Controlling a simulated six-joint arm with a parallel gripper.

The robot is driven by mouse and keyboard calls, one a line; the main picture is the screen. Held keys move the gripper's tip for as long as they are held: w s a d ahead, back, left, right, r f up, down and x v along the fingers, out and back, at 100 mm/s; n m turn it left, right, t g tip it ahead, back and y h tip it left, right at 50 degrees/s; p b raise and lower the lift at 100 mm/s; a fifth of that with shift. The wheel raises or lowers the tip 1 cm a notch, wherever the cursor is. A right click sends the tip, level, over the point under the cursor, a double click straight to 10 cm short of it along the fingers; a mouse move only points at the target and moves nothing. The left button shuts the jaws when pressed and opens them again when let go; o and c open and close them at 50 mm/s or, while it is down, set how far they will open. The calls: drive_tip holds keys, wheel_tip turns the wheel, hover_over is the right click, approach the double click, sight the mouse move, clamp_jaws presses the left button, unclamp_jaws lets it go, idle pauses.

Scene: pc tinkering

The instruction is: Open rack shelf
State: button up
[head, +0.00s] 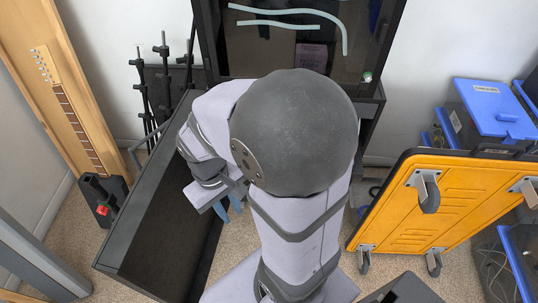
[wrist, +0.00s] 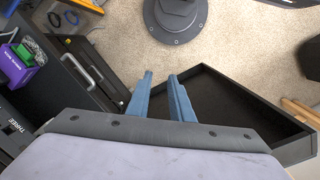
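The dark rack (head: 218,45) stands at the back in the head view. A long black shelf tray (head: 150,215) extends from it toward the front left, pulled out, with its dark interior showing. The wrist view shows a black tray with a raised rim (wrist: 303,130) on the right, and a black front with a grey bar handle (wrist: 78,68) on the left. My gripper (head: 228,208) is over the tray's right part in the head view. Its blue fingers (wrist: 160,76) are apart with nothing between them. My arm hides the rack's lower middle and part of the tray.
An orange wheeled cart (head: 425,205) stands at the right, with blue-lidded boxes (head: 495,110) behind it. Black stands (head: 165,80) and a guitar (head: 75,120) are at the left. Carpet (wrist: 215,45) is clear around a dark round base (wrist: 178,20).

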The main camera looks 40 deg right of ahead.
drive_tip(key=w+d+f+g+h+b, duration=0.2)
drive_tip(key=w+d+f+h+b, duration=0.25)
drive_tip(key=d+f, duration=0.3)
drive_tip(key=w+d+f+n+g+h+b, duration=0.1)
drive_tip(key=w+d+f+g+h+b, duration=0.2)
drive_tip(key=d+f+b, duration=0.4)
drive_tip(key=w+d+f+g+h+b, duration=0.1)
drive_tip(key=w+d+f+h+b, duration=0.35)
drive_tip(key=d+f+h, duration=0.35)
drive_tip(key=shift+s+d+f+y+p, duration=0.2)
drive_tip(key=shift+s+d+f+y, duration=0.35)
drive_tip(key=shift+d, duration=0.4)
drive_tip(key=shift+s+d+f+y+p, duration=0.25)
drive_tip(key=shift+s+d, duration=0.35)
drive_tip(key=shift+d, duration=0.3)
drive_tip(key=shift+s+d+f+y+p, duration=0.1)
drive_tip(key=shift+s+d+f+y, duration=0.35)
drive_tip(key=shift+d, duration=0.5)
drive_tip(key=shift+s, duration=0.15)
drive_tip(key=shift+c, duration=0.7)
clamp_jaws()
